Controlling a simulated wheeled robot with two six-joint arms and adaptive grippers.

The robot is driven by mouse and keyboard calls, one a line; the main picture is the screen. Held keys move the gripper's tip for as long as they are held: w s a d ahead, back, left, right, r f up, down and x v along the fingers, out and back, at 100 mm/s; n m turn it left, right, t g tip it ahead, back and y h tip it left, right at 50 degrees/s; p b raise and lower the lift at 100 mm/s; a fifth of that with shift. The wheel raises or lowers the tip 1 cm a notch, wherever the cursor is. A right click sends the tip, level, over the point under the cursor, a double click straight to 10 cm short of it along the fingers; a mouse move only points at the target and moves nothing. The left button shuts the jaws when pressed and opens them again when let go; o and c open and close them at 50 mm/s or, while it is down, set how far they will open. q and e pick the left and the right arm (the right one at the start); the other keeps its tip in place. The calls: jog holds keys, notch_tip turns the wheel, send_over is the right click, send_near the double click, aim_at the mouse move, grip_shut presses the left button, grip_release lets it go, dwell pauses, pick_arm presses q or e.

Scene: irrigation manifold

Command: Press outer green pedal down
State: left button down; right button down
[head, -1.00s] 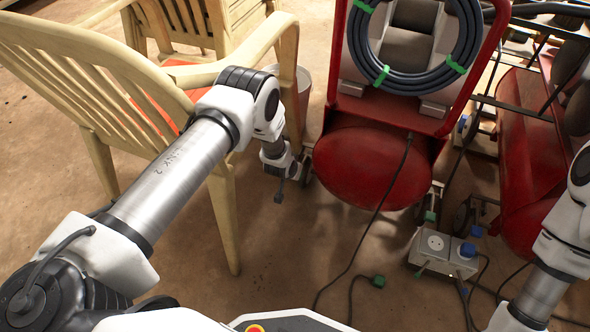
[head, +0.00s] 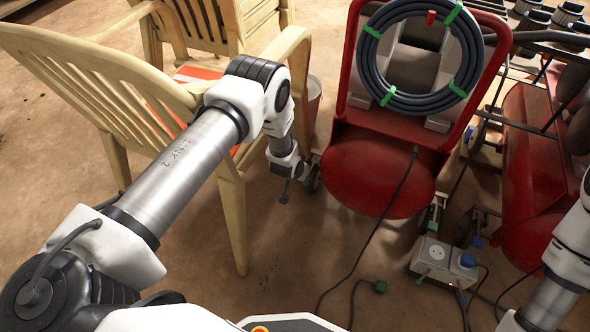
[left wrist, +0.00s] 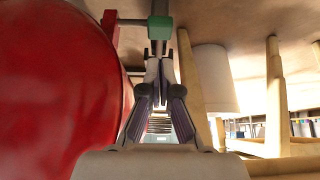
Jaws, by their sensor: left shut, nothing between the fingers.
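A green block (left wrist: 160,26) on a grey metal bar, which looks like the pedal, shows at the top of the left wrist view. My left gripper (left wrist: 158,68) is shut and empty, its fingertips just below the block in that picture. I cannot tell whether they touch it. In the head view my left wrist is beside the left wheel (head: 312,176) of the red machine, and the fingers and this block are hidden there. Another green piece (head: 432,226) shows low on the machine's right side. My right arm shows at the right edge, its gripper outside the picture.
The red tank (head: 375,172) is close to my left wrist and fills the left of the wrist view (left wrist: 55,80). A socket box (head: 436,258) and cables lie on the floor at right.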

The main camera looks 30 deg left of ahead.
pick_arm(q)
jog(key=s+r+p, duration=0.2)
jog(key=s+r, duration=0.3)
jog(key=shift+s+r+p, duration=0.25)
jog(key=shift+s+p, duration=0.05)
jog(key=shift+s, duration=0.05)
jog(key=shift+d, duration=0.1)
